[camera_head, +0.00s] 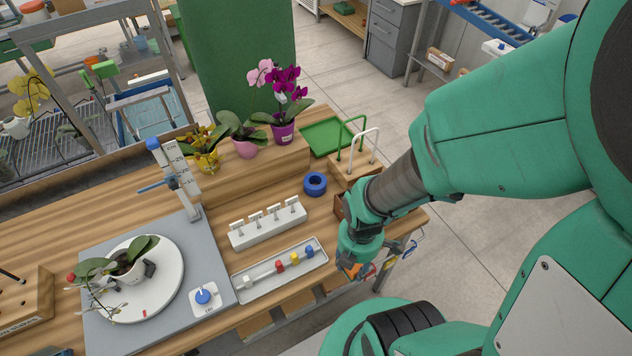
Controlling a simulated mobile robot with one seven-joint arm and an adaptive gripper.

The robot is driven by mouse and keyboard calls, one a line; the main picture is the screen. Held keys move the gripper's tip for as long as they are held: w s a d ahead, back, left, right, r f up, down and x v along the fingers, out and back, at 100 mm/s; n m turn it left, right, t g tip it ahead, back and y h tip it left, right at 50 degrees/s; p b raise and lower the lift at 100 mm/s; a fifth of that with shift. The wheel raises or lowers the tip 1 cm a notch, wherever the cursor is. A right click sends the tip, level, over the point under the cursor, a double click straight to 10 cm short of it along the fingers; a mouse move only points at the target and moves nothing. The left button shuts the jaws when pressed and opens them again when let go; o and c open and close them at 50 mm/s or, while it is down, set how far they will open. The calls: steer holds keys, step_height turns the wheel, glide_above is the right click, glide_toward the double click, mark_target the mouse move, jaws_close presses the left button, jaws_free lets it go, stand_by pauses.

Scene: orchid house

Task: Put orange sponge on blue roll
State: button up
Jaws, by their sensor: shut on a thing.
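The blue roll (315,184) lies on the wooden table behind the tray of coloured pieces, with its dark hole facing up. My gripper (358,270) is at the table's front right edge, to the right of and nearer than the roll, and clear of it. The gripper is shut on the orange sponge (368,269), of which only a small orange part shows between and beside the fingers. The rest of the sponge is hidden by the gripper. Nothing sits on the roll.
A white holder (267,226) with several pegs and a grey tray (245,292) with coloured pieces lie left of my gripper. A wooden block with white and green hoops (365,168) stands right of the roll. Potted orchids (283,130) and a green tray (318,139) are behind.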

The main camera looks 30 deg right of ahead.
step_height(320, 180, up, 9)
steer(key=shift+f, duration=0.15)
steer(key=shift+w+r, duration=0.15)
steer(key=shift+r, duration=0.15)
steer(key=shift+w+d+r, duration=0.1)
steer(key=shift+w, duration=0.2)
steer(key=w+d, duration=0.4)
steer(key=w, duration=1.3)
steer(key=w+d, duration=0.4)
steer(key=w, duration=1.4)
steer(key=shift+w+d+f+m, duration=0.2)
steer(key=shift+w+m, duration=0.05)
steer(key=shift+m, duration=0.05)
step_height(320, 180, down, 4)
steer(key=shift+w+f, duration=0.1)
steer(key=shift+f, duration=0.4)
